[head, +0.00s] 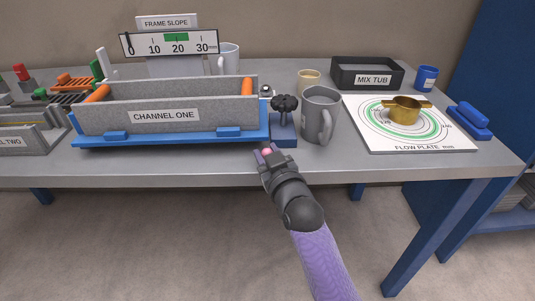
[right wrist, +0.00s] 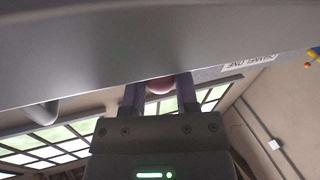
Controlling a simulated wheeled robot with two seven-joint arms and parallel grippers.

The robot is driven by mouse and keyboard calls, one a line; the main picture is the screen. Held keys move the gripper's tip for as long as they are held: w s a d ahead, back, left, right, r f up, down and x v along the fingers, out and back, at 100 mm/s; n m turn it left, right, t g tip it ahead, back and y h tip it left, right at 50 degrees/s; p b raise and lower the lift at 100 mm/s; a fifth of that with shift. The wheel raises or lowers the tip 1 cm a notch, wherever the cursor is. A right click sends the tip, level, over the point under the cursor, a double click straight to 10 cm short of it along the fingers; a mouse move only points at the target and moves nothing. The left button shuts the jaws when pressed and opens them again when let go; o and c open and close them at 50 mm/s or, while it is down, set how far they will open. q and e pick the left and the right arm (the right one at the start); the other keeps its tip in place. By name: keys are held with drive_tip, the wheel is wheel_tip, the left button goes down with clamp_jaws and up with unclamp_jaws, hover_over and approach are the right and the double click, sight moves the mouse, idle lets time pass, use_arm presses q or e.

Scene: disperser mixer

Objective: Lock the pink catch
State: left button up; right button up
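The pink catch shows as a small rounded pink knob (head: 267,152) at the front edge of the bench, below the right end of the blue CHANNEL ONE frame (head: 170,136). My right gripper (head: 268,154) reaches up to it from below, with one finger on each side of the knob. In the right wrist view the pink knob (right wrist: 160,86) fills the space between the two finger ends, so the gripper looks shut on it. The bench edge hides the knob's upper part there. My left gripper is not in view.
A black star knob (head: 285,103) on a blue block and a grey mug (head: 320,115) stand just behind my right gripper. The flow plate (head: 362,128) with a brass cup (head: 404,110) lies to the right. The space in front of the bench is clear.

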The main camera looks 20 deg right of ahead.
clamp_jaws()
drive_tip(key=shift+a+r+m+h+p, duration=0.15)
drive_tip(key=shift+r+m+h+p, duration=0.25)
drive_tip(key=shift+h+p, duration=0.35)
drive_tip(key=shift+a+f+m+h+p, duration=0.15)
drive_tip(key=shift+f+m+h+p, duration=0.1)
drive_tip(key=shift+m+h+p, duration=0.25)
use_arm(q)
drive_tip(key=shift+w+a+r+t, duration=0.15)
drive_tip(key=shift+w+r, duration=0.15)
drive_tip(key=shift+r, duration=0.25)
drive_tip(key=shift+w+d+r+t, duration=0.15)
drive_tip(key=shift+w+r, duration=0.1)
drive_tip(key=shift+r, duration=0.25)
use_arm(e)
drive_tip(key=shift+f, duration=0.15)
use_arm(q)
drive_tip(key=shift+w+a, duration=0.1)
use_arm(e)
drive_tip(key=o, duration=0.6)
unclamp_jaws()
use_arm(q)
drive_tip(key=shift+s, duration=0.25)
